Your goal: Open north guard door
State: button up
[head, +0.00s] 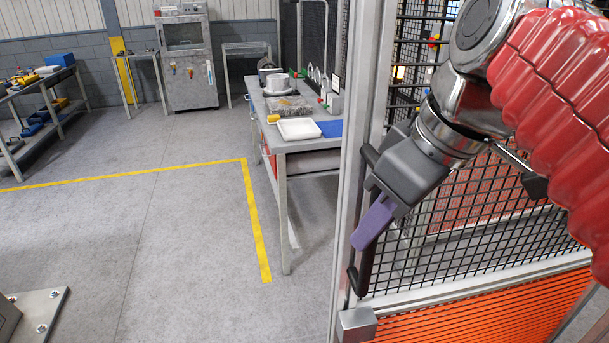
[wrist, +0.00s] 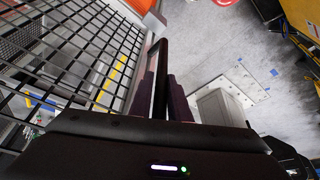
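The guard door (head: 480,205) has black wire mesh above an orange ribbed lower panel. Its mesh also fills the left of the wrist view (wrist: 85,50). A black vertical bar handle (head: 366,272) is on the door's left edge, beside a pale metal post (head: 362,90). My gripper (head: 372,228) is at the handle, pointing down and left, with purple fingers. In the wrist view the handle (wrist: 160,75) runs between the two fingers, which sit close against it on both sides. The fingertip contact is partly hidden. I see no clear gap between door and post.
A workbench (head: 285,200) with a white tray (head: 298,128) and metal parts stands left of the post. Yellow floor lines (head: 255,220) cross the open grey floor. A grey cabinet (head: 187,60) and shelving (head: 40,110) stand farther back.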

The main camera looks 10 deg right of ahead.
jog(key=shift+o, duration=0.6)
jog(key=v, duration=1.3)
jog(key=shift+r, duration=0.3)
jog(key=shift+s+d, duration=0.15)
jog(key=x, duration=1.3)
